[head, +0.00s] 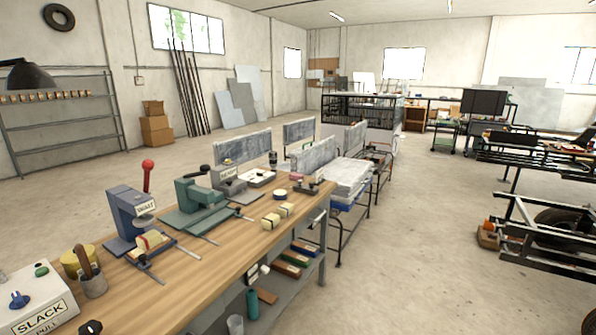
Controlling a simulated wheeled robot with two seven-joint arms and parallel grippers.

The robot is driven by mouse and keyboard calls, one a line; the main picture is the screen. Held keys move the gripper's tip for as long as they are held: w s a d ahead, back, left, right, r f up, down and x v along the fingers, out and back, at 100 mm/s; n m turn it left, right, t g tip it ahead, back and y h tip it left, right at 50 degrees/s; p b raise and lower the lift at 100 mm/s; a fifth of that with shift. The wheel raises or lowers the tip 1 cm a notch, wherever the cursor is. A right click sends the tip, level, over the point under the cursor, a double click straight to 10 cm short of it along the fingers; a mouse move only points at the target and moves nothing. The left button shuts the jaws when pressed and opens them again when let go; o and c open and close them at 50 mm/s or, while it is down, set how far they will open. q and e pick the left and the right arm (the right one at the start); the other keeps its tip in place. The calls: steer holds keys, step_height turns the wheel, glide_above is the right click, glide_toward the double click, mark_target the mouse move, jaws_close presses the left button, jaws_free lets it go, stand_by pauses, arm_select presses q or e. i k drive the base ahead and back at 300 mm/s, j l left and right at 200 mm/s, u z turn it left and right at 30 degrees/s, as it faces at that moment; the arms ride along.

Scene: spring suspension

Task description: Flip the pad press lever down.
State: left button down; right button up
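A blue-grey press (131,217) stands on the wooden workbench (235,262) at the left. Its lever (147,178) points up and ends in a red ball. A pale yellow block with a red band (150,240) lies at its base. A green press (194,203) stands behind it, with a short black-knobbed lever (205,170). A smaller grey device with a label (228,178) stands farther along. I cannot tell from the labels which is the pad press. Neither of my grippers is in view.
A white box marked SLACK PULL (40,304) stands at the near left beside a tool cup (93,284) and a yellow tin (76,262). Pale yellow blocks (271,220) lie near the bench's right edge. Open floor (420,240) lies right of the bench; metal frames (540,240) stand beyond.

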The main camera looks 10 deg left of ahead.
mark_target(148, 165)
steer(key=u, duration=1.4)
steer(key=i+l+z, duration=0.3)
steer(key=i, duration=0.25)
steer(key=i+z, duration=0.3)
steer(key=i, duration=0.25)
